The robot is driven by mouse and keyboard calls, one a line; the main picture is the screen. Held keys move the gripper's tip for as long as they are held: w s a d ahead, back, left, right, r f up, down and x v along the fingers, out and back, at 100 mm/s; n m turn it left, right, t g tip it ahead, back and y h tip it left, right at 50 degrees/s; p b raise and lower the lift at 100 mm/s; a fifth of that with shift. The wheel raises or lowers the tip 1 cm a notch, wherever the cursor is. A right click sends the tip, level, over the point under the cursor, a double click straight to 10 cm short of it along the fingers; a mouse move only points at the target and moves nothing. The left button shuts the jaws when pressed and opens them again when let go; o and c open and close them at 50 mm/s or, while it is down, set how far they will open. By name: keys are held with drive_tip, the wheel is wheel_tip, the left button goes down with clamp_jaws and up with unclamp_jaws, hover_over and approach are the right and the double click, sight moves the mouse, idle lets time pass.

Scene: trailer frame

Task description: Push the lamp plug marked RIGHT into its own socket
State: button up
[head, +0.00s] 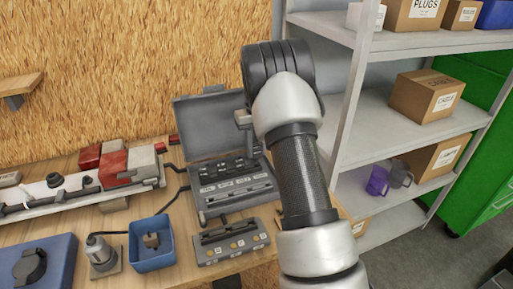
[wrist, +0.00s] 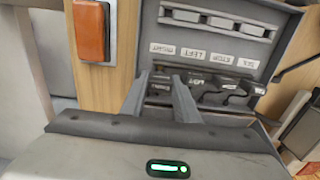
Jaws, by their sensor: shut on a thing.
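My gripper (wrist: 160,76) shows in the wrist view with its two grey fingers pointing at the grey socket case. It is shut on a small dark plug (wrist: 159,89), mostly hidden between the fingers; its marking is too small to read. Beyond the fingertips, upside-down labels read RIGHT (wrist: 163,49), LEFT (wrist: 193,54), STOP and one more. The fingers are in line with the RIGHT end of this row. I cannot tell whether the plug touches a socket.
A grey block with labels (head: 232,242) lies in front of the case. A blue bin (head: 150,252) and red lamps (head: 112,163) on a light bar are to its left. An orange lamp (wrist: 91,30) shows in the wrist view. A metal shelf (head: 400,115) stands close on the right.

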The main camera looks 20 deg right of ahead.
sight(257, 156)
drive_tip(key=shift+f, duration=0.3)
drive_tip(key=shift+f, duration=0.5)
drive_tip(key=shift+f+b, duration=0.15)
drive_tip(key=shift+b, duration=0.2)
drive_tip(key=shift+f, duration=0.45)
drive_tip(key=shift+f+b, duration=0.45)
drive_tip(key=shift+f, duration=0.05)
idle(0.5)
drive_tip(key=o, duration=1.1)
drive_tip(key=shift+o, duration=0.4)
drive_tip(key=shift+r+p, duration=2.45)
drive_tip(key=shift+r, duration=1.1)
